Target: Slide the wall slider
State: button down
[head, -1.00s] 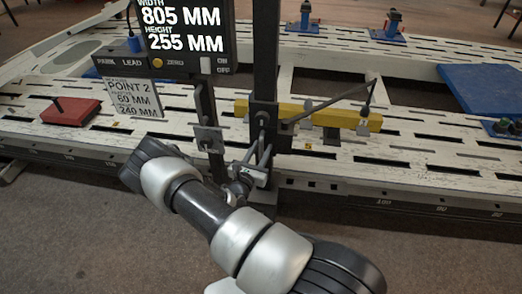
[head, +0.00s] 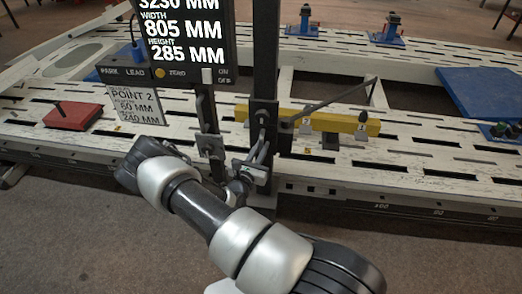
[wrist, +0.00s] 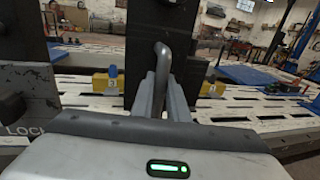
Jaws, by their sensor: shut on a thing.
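A dark upright post (head: 265,55) stands at the near edge of the white slotted bench. A dark block (head: 263,117) with a side arm sits around it; I take this to be the slider, though I cannot be sure. My gripper (head: 250,168) is at the post, just below that block. In the wrist view, a grey upright handle (wrist: 161,75) stands between the two fingers of my gripper (wrist: 162,95), which are closed on it. The handle's lower end is hidden behind the gripper body. A black display (head: 180,35) left of the post reads width 805 mm and height 285 mm.
A thinner upright with a small plate (head: 210,145) stands left of my gripper. A yellow beam (head: 345,122) lies behind the post. A red block (head: 73,115) and a "POINT 2" sign (head: 135,105) are at left. A blue pad (head: 485,90) lies at right.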

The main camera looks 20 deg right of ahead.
aim_at(266, 127)
notch_tip(266, 127, up, 6)
jog(key=p, duration=0.3)
jog(key=shift+r, duration=0.25)
jog(key=shift+f, duration=0.1)
jog(key=c, duration=1.7)
grip_release()
jog(key=v, duration=1.7)
jog(key=shift+s+a, duration=0.15)
jog(key=shift+a, duration=0.1)
